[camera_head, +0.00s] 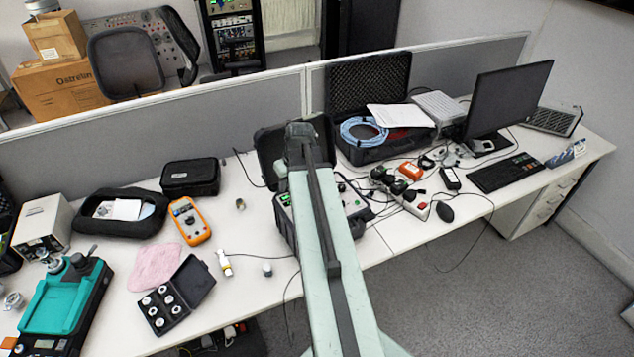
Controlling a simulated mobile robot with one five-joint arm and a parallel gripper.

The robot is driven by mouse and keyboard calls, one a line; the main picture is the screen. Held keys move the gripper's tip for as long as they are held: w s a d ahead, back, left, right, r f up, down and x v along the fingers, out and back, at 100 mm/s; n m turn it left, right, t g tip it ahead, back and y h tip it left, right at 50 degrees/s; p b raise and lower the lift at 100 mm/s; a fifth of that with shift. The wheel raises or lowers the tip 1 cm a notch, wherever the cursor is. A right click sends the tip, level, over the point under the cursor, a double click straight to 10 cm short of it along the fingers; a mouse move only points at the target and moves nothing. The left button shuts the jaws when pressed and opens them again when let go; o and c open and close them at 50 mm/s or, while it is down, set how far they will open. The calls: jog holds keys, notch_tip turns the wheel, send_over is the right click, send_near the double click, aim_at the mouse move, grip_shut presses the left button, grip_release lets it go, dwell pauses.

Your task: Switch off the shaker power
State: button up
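An instrument in a black case with a raised lid (268,150) stands mid-desk and looks like the shaker unit. Its panel (352,200) shows on both sides of my arm, with a small green-lit spot at the left. My pale green arm covers the middle of the panel. The power switch cannot be made out, nor whether it is on or off. My arm reaches up from the bottom edge to a dark joint in front of the raised lid. My gripper does not show; its opening and contact are hidden.
Left on the desk are a teal device (60,300), orange multimeter (190,220), pink cloth (154,267) and small black case (175,295). Right are a power strip (408,200), mouse (445,211), keyboard (505,172) and monitor (508,98). Cables trail over the front edge. A grey partition (240,110) stands behind.

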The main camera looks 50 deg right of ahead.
jog(key=s+d+m+t+h, duration=0.1)
jog(key=s+d, duration=0.4)
jog(key=d, duration=0.6)
jog(key=b+x, duration=0.7)
jog(key=shift+w+d, duration=0.1)
jog(key=shift+w, duration=0.1)
jog(key=shift+r, duration=0.1)
jog(key=shift+c, duration=0.3)
grip_shut()
